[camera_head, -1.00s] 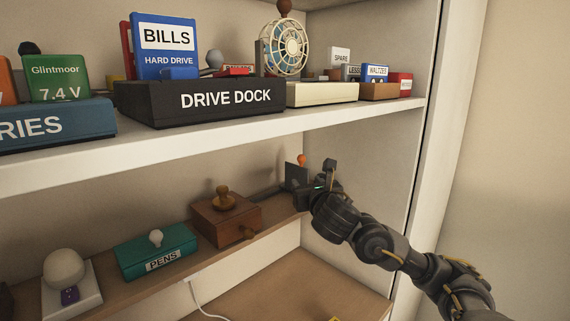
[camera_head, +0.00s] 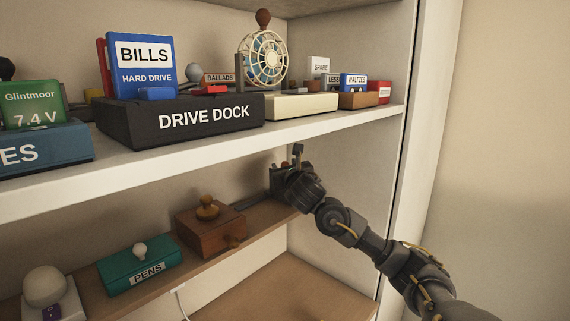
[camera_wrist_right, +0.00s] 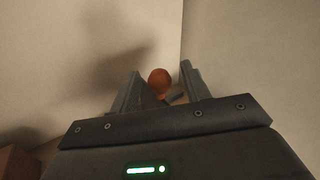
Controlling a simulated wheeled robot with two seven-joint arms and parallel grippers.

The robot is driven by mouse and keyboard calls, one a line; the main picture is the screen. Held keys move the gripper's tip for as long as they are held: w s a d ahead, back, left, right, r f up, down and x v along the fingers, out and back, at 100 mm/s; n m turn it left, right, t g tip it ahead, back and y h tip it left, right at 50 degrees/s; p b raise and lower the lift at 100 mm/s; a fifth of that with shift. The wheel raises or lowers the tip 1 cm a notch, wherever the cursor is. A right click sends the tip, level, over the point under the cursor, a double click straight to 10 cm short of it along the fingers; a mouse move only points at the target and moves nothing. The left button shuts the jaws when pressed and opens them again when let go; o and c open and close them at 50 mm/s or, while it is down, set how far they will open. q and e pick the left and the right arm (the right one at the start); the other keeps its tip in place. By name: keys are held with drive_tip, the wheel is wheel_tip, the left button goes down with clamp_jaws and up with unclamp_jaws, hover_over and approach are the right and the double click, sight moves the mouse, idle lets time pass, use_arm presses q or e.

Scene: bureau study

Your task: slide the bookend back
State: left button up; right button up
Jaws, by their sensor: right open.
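The bookend's orange knob (camera_wrist_right: 159,80) shows in the right wrist view, between my right gripper's two fingers (camera_wrist_right: 159,84). The fingers are apart, and I cannot tell whether either touches the knob. A small grey piece sits just below and right of the knob. In the head view my right gripper (camera_head: 284,176) is at the right end of the lower shelf, over the end of a dark rail (camera_head: 252,199). There it hides the knob and most or all of the bookend's dark plate. My left gripper is not in view.
A wooden box with a round knob (camera_head: 212,236) stands left of the rail. A teal PENS box (camera_head: 140,269) is farther left. The upper shelf (camera_head: 330,118), carrying the DRIVE DOCK (camera_head: 180,122), overhangs my gripper. The side wall is close on the right.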

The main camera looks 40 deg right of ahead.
drive_tip(key=shift+w+d, duration=0.15)
drive_tip(key=shift+w, duration=0.2)
clamp_jaws()
drive_tip(key=s+a+b, duration=0.1)
drive_tip(key=a+b, duration=0.7)
drive_tip(key=a, duration=0.4)
drive_tip(key=shift+b, duration=0.3)
drive_tip(key=shift+s+d, duration=0.1)
unclamp_jaws()
